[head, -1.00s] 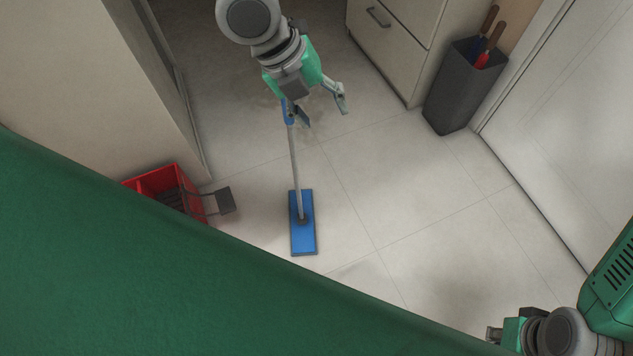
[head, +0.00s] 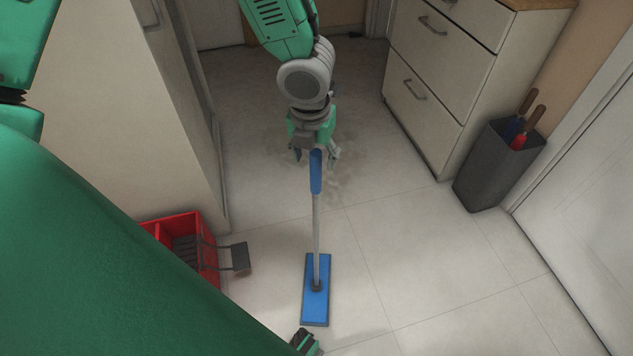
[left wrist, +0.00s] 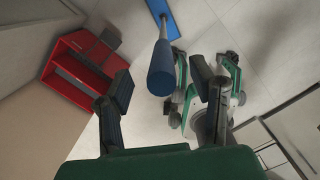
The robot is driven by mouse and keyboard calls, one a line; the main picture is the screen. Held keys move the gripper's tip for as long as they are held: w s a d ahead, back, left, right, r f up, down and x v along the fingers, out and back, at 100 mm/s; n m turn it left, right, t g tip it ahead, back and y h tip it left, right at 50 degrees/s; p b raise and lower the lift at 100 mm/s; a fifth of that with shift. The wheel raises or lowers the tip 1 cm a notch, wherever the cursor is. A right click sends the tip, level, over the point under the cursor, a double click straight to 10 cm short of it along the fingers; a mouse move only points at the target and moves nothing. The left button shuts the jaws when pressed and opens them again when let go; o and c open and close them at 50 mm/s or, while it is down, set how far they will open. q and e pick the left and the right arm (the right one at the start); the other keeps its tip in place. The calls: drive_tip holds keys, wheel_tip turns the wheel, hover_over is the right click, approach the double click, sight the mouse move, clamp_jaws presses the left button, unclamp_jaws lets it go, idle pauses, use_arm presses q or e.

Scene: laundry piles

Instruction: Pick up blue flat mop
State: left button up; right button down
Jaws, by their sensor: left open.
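The blue flat mop stands upright, with its flat blue head (head: 316,290) on the floor and its blue handle grip (head: 316,175) raised. My left gripper (head: 315,157) is open around or just behind the grip's upper end, with a finger to each side. In the left wrist view the grip (left wrist: 162,70) lies between and beyond the open fingers (left wrist: 160,92), with no clear contact. A small green and dark end (head: 305,343) at the bottom of the head view looks like part of my right gripper; its jaws are not clear.
A red bucket (head: 205,262) with a dark wringer stands left of the mop head, by the cabinet. A dark grey bin (head: 490,175) with wooden-handled tools and a drawer unit (head: 440,75) stand to the right.

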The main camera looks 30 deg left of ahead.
sight(317, 171)
use_arm(q)
drive_tip(key=f, duration=0.1)
drive_tip(key=f+b, duration=0.1)
drive_tip(key=f, duration=0.1)
drive_tip(key=f+b, duration=0.1)
drive_tip(key=f, duration=0.1)
drive_tip(key=shift+w, duration=0.35)
drive_tip(key=shift+f, duration=0.1)
drive_tip(key=shift+d, duration=0.1)
clamp_jaws()
